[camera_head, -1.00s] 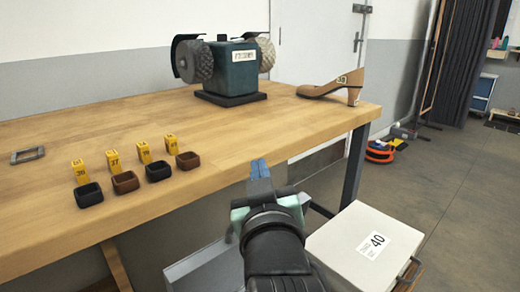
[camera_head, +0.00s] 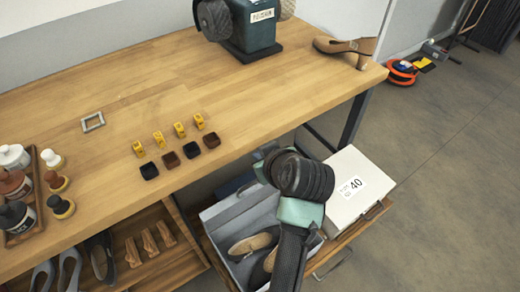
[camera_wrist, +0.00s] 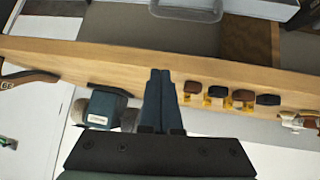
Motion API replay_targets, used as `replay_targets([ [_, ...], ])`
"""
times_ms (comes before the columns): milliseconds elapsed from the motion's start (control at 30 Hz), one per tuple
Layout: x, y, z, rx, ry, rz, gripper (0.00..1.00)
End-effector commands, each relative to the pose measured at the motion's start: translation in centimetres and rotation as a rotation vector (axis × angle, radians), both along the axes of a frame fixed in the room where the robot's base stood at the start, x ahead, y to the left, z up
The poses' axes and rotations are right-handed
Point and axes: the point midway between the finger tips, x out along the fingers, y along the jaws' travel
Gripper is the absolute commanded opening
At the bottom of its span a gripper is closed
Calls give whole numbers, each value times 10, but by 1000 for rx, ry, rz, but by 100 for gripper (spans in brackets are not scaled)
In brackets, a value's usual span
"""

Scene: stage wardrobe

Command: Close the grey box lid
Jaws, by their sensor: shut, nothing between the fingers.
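The grey box (camera_head: 213,236) stands open below the workbench's front edge in the head view, with tan and dark shoes (camera_head: 252,244) inside. A light grey panel shows at its back; I cannot tell whether it is the lid or a wall. My arm hides the box's right part. My gripper (camera_head: 263,156) is by the bench edge, above and behind the box, partly hidden by my wrist. In the wrist view my gripper (camera_wrist: 158,75) is shut and empty, its fingers seen against the bench edge.
A white box (camera_head: 340,205) labelled 40 stands right of the grey box. Open floor lies right.

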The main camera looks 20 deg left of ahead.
Motion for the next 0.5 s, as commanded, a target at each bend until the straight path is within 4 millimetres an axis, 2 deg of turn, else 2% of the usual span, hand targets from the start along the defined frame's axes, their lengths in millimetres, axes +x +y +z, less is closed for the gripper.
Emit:
replay_targets([
  [33, -7, 3, 18, -5, 36, 25, 0],
  [100, -16, 7, 20, -9, 75, 57, 0],
  [300, -33, 13, 22, -16, 147, 118, 0],
  [500, -35, 17, 14, -17, 165, 133, 0],
])
